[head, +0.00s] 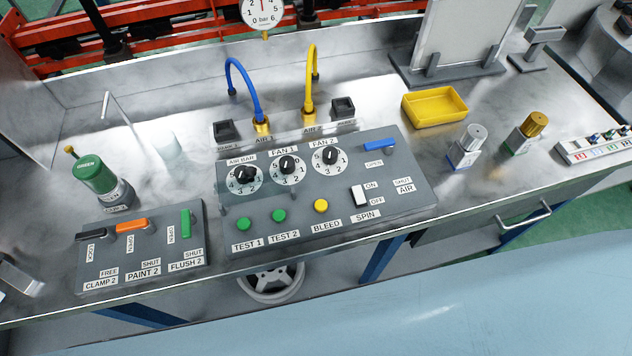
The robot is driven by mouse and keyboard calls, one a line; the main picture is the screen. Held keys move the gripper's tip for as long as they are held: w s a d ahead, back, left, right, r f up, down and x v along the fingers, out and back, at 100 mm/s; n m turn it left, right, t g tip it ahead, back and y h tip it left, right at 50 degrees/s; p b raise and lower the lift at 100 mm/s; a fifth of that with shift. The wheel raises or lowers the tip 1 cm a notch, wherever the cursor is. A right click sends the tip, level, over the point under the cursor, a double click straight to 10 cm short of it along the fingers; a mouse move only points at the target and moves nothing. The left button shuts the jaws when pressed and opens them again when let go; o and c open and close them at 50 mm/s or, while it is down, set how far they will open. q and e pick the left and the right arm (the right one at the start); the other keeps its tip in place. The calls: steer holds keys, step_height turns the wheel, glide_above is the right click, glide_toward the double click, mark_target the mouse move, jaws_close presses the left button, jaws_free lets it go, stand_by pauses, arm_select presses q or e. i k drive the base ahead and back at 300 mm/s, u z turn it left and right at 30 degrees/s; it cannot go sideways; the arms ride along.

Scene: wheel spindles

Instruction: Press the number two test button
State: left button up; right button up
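The TEST 2 button (279,215) is a small round green button on the grey main control panel (400,222), above the label "TEST 2". A matching green TEST 1 button (241,224) sits just to its left. A yellow BLEED button (320,206) is to its right. Nothing covers or touches these buttons. Whether any button is pressed in cannot be told. Neither of my grippers shows in the head view.
Black FAN dials (287,164) stand behind the buttons. A white SPIN switch (360,195) and blue AIR lever (379,145) are to the right. A lever panel (140,262) and green-topped canister (97,174) are left. A yellow tray (434,107) stands back right.

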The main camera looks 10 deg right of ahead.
mark_target(278, 215)
steer(key=k, duration=1.25)
steer(key=u, duration=0.9)
steer(key=i, duration=0.85)
steer(key=z, duration=1.6)
